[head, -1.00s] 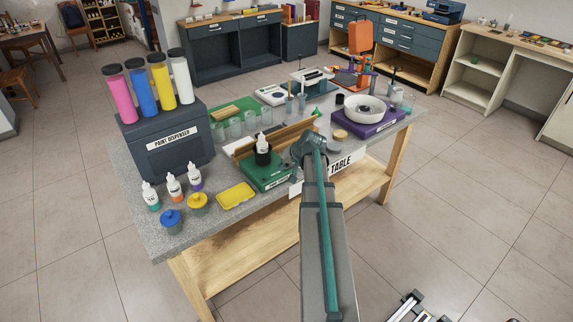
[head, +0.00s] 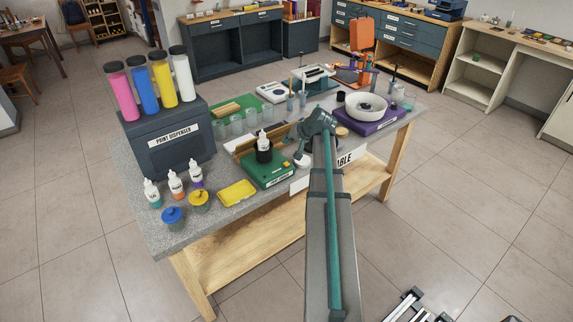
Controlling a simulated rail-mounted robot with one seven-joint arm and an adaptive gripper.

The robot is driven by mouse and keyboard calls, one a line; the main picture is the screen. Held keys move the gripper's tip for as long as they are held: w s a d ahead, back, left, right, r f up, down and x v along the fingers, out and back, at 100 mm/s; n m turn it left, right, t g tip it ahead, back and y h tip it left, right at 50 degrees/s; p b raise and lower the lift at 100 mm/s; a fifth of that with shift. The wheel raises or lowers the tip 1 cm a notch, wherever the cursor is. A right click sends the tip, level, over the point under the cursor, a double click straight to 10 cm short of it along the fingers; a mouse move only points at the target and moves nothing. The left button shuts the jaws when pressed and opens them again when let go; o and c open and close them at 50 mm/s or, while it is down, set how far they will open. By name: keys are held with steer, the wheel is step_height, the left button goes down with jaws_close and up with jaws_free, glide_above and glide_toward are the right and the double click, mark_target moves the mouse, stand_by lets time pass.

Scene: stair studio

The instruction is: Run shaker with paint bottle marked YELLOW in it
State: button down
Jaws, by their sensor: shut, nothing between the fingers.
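The shaker (head: 262,177) is a low green box with a label on its front, near the front middle of the table. A white-capped bottle (head: 264,142) stands upright in its black cup (head: 265,156); the print on the bottle is too small to read. A small yellow-orange spot (head: 287,164) shows at the right end of the shaker's top. My gripper (head: 301,150) is shut and empty, pointing down just right of the shaker and partly hidden by my own wrist. It looks apart from the bottle; I cannot tell whether it touches anything.
The paint dispenser (head: 172,140) with several colour tubes stands at left. Glass jars (head: 221,131) stand behind the shaker. A purple base with a white bowl (head: 366,107) is at right.

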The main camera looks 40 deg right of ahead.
steer(key=b, duration=0.3)
glide_above(288, 164)
step_height(288, 164, down, 7)
steer(key=shift+f+b, duration=0.55)
steer(key=shift+f, duration=0.15)
steer(key=shift+f, duration=0.15)
stand_by(0.8)
steer(key=shift+f+b, duration=0.3)
steer(key=shift+b, duration=0.1)
